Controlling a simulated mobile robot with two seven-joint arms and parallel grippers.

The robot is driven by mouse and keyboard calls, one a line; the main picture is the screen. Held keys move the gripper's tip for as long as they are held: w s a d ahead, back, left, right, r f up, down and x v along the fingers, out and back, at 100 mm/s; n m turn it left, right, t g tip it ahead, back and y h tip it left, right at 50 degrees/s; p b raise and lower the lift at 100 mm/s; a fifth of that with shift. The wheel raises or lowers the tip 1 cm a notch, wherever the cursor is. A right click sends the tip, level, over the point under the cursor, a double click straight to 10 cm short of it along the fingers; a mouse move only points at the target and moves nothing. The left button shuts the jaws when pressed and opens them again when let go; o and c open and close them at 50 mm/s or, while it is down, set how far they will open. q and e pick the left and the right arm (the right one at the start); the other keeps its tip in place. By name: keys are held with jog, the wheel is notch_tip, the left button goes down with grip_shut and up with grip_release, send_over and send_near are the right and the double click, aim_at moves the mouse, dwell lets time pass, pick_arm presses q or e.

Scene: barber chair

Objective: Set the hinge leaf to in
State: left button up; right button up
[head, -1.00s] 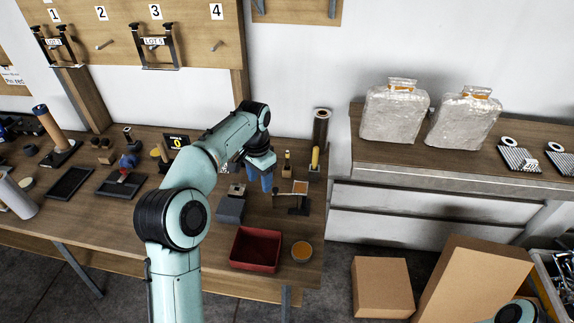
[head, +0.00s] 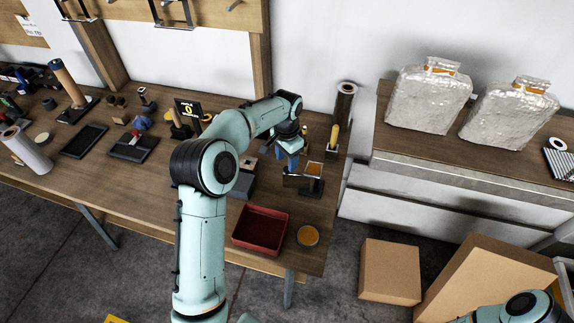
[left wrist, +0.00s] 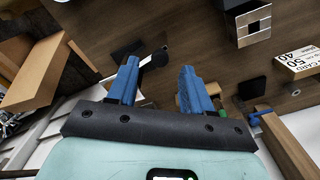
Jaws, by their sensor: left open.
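The hinge fixture (head: 311,186) stands near the right end of the wooden bench, a dark stand with an upright orange-brown panel (head: 314,169). A dark flat piece (head: 296,181) reaches left from it; I take this for the leaf, but its angle is hard to read. My left gripper (head: 291,158) points down just behind and left of the fixture. In the left wrist view its blue fingers (left wrist: 160,84) are apart with nothing between them. A dark piece with a round end (left wrist: 153,58) shows beyond the left finger; contact cannot be told. My right gripper is out of view.
A red tray (head: 260,230) and a round orange-topped dish (head: 307,236) stand at the bench front. A grey block (head: 241,186) lies left of the fixture. A dark cylinder (head: 343,103) and a yellow-handled tool (head: 334,138) stand behind it. Cardboard boxes (head: 389,270) stand on the floor.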

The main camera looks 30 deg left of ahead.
aim_at(287, 168)
pick_arm(q)
notch_tip(287, 168, down, 2)
jog(key=shift+s+f, duration=0.15)
jog(key=shift+f, duration=0.05)
jog(key=shift+w+f, duration=0.2)
jog(key=shift+f, duration=0.25)
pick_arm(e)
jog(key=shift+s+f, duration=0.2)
pick_arm(q)
grip_shut()
